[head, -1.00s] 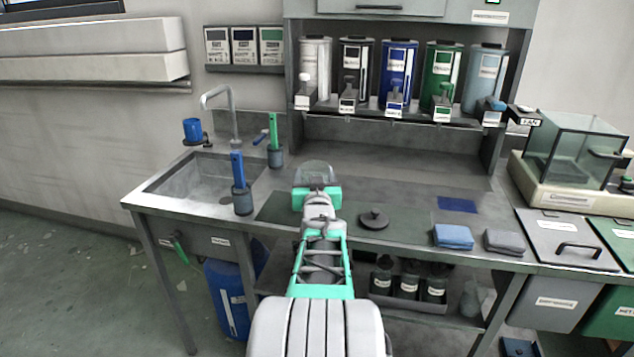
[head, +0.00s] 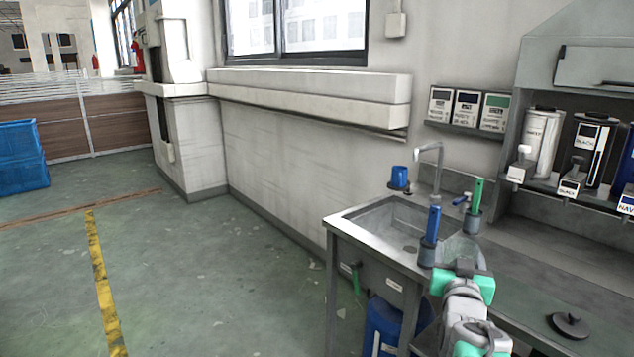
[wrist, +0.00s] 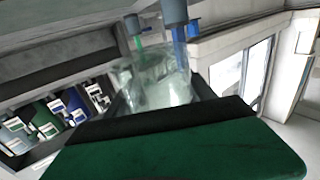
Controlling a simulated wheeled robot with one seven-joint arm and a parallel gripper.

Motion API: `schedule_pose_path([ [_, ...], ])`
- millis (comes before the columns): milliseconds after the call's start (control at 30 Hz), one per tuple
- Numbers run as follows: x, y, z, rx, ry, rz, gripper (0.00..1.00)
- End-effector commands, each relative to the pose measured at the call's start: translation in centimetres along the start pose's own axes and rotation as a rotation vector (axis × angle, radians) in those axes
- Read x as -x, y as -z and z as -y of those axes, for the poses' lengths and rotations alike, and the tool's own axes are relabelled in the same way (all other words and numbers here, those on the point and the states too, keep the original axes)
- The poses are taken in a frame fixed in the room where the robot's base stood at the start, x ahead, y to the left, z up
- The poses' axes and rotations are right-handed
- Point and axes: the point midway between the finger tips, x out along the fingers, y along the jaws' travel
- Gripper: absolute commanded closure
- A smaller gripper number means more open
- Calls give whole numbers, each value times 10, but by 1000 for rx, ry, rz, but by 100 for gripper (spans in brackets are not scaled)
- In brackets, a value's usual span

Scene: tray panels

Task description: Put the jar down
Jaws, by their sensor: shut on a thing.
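A clear glass jar (head: 461,247) is in my gripper (head: 462,279), which shows teal and dark parts in the head view. The jar stands out above the gripper over the counter, just right of the blue-handled brush. I cannot tell how far its base is from the counter. In the wrist view the jar (wrist: 152,82) shows through beyond the dark jaw pad and green finger. Its lower part is hidden by the gripper. A dark round lid with a knob (head: 571,325) lies on the counter to the right.
A blue-handled brush (head: 432,224) and a green-handled one (head: 476,195) stand in grey holders close to my gripper. The sink (head: 385,222) and its tap (head: 437,165) are at the left. A blue cup (head: 399,176) is behind the sink. Dispensers (head: 541,142) stand on the right shelf. Open floor lies left.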

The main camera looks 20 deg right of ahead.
Motion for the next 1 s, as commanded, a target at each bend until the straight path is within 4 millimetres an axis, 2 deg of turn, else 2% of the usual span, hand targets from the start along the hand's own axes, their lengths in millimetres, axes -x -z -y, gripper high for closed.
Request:
schedule_pose_path([
  [33,0,-13,32,0,61,3,91],
  [100,3,-29,74,-1,143,2,91],
  [200,22,-54,132,0,252,3,91],
  [300,42,-74,177,0,342,2,91],
  [400,64,-91,213,0,420,1,91],
  [533,90,-109,247,0,501,0,91],
  [867,156,-139,284,-1,624,-1,91],
  [900,152,-125,282,-2,617,-4,91],
  [1000,151,-111,281,-2,614,-4,91],
])
